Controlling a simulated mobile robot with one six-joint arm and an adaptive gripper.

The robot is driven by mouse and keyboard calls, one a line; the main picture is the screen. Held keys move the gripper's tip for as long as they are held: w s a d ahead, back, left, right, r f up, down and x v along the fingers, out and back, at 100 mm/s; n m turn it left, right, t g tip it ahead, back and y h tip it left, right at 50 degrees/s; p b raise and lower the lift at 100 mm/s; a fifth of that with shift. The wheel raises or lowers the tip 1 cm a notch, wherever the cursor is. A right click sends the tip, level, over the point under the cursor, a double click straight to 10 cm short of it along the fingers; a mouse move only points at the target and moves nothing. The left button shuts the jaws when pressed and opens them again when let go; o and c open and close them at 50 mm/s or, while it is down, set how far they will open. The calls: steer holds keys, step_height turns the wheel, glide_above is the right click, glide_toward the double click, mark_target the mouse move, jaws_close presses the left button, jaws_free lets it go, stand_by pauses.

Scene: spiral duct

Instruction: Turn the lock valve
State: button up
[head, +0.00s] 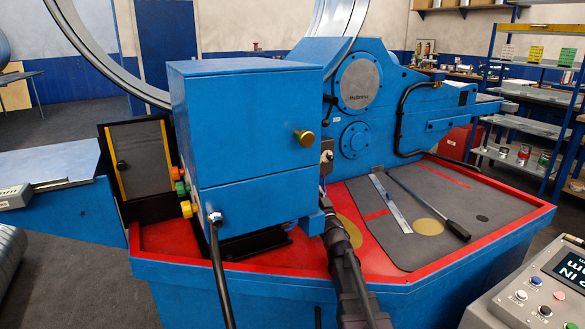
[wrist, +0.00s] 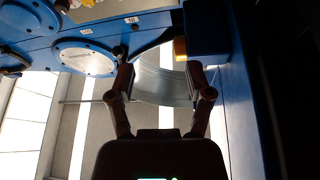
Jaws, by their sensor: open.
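A small metal fitting (head: 327,156), which may be the lock valve, sits on the right side of the blue box, above the end of my arm. It is too small to tell its handle position. In the wrist view, a black lever-like part (wrist: 152,47) lies just beyond my fingertips, near the blue machine body; I cannot tell whether it is the same part. My gripper (wrist: 160,73) is open, fingers apart on either side, with nothing visibly held. In the head view, my dark arm rises in front of the machine and its fingertips are hard to make out.
The blue box (head: 245,130) with a brass knob (head: 304,138) stands left of my arm. A round cover plate (head: 358,82) is behind. A steel ruler (head: 390,203) and a black-handled rod (head: 430,204) lie on the red-edged machine bed. A control panel (head: 535,300) is front right.

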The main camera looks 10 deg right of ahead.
steer(key=shift+w+a+r+p, duration=0.3)
steer(key=shift+w+a, duration=0.25)
steer(key=shift+w, duration=2.1)
steer(key=shift+w+a+r+p, duration=0.35)
steer(key=shift+w+a, duration=0.25)
steer(key=shift+w, duration=2.05)
steer(key=shift+w+a+r+p, duration=0.3)
steer(key=shift+w+a, duration=0.25)
steer(key=shift+w, duration=2.1)
jaws_close()
